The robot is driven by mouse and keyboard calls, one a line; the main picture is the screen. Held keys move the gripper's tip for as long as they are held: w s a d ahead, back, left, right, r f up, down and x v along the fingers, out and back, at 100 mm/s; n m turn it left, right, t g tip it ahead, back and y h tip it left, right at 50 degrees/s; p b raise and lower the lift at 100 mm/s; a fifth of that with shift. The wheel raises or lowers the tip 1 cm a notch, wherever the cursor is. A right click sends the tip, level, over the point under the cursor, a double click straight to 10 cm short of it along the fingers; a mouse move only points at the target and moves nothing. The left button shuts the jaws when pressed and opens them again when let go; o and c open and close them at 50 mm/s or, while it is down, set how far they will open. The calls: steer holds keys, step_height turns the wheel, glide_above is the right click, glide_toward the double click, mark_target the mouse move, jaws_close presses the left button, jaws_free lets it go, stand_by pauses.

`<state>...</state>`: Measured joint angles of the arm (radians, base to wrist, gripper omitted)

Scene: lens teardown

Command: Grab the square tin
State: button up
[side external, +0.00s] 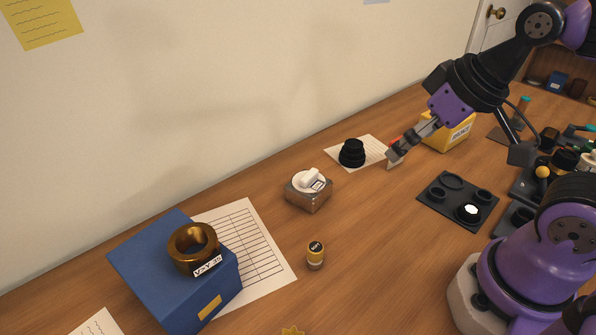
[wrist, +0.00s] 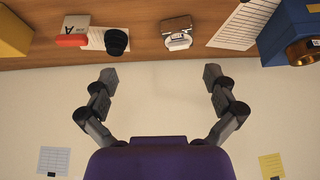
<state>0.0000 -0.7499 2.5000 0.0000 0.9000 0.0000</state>
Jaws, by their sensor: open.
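The square tin (side external: 308,196) is a low grey metal box standing on the wooden table, left of my gripper in the side view. A white rounded piece with a small label (side external: 310,181) sits on top of it. In the wrist view the tin (wrist: 176,25) shows near the top, beyond and between my fingers. My gripper (wrist: 160,76) is open with nothing between its fingers. In the side view my gripper (side external: 422,130) is above the table, up and right of the tin and well apart from it.
A black stepped lens part (side external: 352,153) stands on paper between tin and gripper. A red-and-white item (side external: 392,156) is below my gripper, near a yellow box (side external: 461,136). A blue box (side external: 144,259) carries a brass ring (side external: 178,250).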

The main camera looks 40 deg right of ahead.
steer(key=n+g+y, duration=0.1)
steer(key=n, duration=0.1)
glide_toward(310, 175)
step_height(310, 175, down, 2)
steer(key=x, duration=0.5)
steer(key=shift+w, duration=0.2)
steer(key=x, duration=0.5)
steer(key=shift+w+a+f, duration=0.1)
steer(key=shift+w+f, duration=0.2)
steer(key=c, duration=1)
